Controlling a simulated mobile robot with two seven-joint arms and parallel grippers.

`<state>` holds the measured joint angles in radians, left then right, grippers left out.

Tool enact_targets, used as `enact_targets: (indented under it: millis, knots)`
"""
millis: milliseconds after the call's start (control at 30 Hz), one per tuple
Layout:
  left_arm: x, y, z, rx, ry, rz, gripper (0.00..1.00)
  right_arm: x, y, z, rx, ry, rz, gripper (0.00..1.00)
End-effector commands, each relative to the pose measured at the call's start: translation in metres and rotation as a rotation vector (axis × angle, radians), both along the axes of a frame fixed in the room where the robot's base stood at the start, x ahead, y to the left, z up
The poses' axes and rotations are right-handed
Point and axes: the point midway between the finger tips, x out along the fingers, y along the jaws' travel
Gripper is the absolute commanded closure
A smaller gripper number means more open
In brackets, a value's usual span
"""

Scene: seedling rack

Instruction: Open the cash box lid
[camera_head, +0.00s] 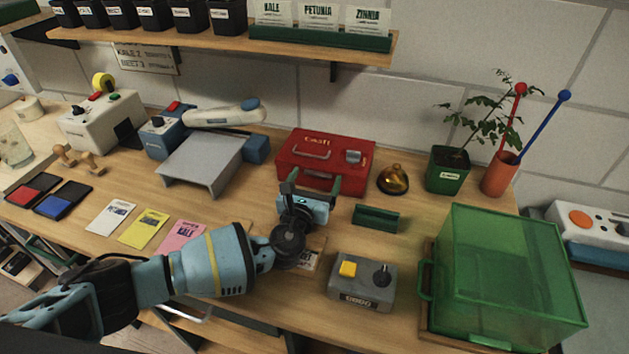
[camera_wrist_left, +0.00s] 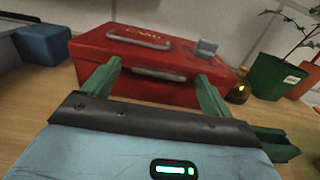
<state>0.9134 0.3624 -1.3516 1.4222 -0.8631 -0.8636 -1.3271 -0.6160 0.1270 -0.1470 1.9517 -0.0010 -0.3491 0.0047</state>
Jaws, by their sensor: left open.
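The red cash box (camera_head: 296,179) stands on the wooden table near the wall, with its lid shut. It has a grey handle on top, a small grey latch-like part at the top right, and a grey handle on its front face. My left gripper (camera_head: 311,184) is just in front of the box, its two green fingers apart and empty. In the left wrist view the cash box (camera_wrist_left: 121,61) fills the middle, with its front handle seen between the open fingers of my left gripper (camera_wrist_left: 158,78). Whether a fingertip touches the box is unclear. My right gripper does not show.
A brass bell (camera_head: 393,181) sits right of the box, near a potted seedling (camera_head: 447,171). A green block-like holder (camera_head: 376,218), a grey button box (camera_head: 361,283) and a green translucent bin (camera_head: 505,275) stand at front right. A grey stand (camera_head: 203,160) is left. A shelf (camera_head: 230,42) hangs above.

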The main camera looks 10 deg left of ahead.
Motion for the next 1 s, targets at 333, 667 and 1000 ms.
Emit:
enact_targets:
  millis: [333,667,1000]
  knots:
    - [-0.0003,0.0000,-0.0003,0.000,0.000,0.000,0.38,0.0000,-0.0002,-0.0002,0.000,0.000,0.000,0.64]
    - [-0.0004,0.0002,-0.0003,0.000,0.000,0.000,0.77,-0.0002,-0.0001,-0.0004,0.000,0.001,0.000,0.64]
    - [0.0001,0.0003,0.0084,0.006,0.041,0.000,0.78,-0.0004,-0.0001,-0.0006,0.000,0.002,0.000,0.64]
